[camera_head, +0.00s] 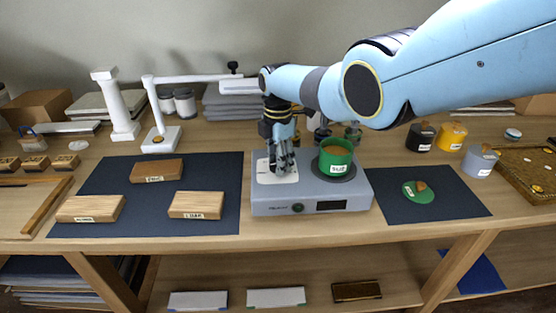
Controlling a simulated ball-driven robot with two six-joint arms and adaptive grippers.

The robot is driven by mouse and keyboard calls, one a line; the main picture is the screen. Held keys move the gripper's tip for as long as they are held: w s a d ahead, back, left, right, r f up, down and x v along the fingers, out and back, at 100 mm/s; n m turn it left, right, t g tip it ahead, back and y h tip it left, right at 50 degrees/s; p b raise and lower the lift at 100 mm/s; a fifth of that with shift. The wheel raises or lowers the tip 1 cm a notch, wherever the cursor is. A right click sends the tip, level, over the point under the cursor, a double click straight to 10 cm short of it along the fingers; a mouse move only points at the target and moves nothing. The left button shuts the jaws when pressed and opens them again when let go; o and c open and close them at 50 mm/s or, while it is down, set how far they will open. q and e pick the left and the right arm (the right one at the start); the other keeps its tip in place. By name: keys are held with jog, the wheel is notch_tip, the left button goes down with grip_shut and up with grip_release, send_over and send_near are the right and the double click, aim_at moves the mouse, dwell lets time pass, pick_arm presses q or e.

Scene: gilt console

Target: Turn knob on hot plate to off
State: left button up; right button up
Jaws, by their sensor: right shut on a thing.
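The grey hot plate (270,209) stands at the middle of the table. A white panel (264,178) is on the left part of its top. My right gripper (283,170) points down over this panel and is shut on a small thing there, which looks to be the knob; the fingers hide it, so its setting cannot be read. A small dark round part (297,207) and a dark display (331,205) are on the front face. A green pot (337,152) with an orange-brown content stands on the right part of the top. My left gripper is not in view.
Left, a dark mat (215,222) bears several labelled wooden blocks (157,171). Right, another dark mat (446,209) bears a green lid (418,192). Black, yellow and grey pots (452,136) stand behind it. My right arm crosses the upper right.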

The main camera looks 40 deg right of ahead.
jog(key=o, duration=1.1)
jog(key=shift+o, duration=0.2)
notch_tip(320, 180, up, 12)
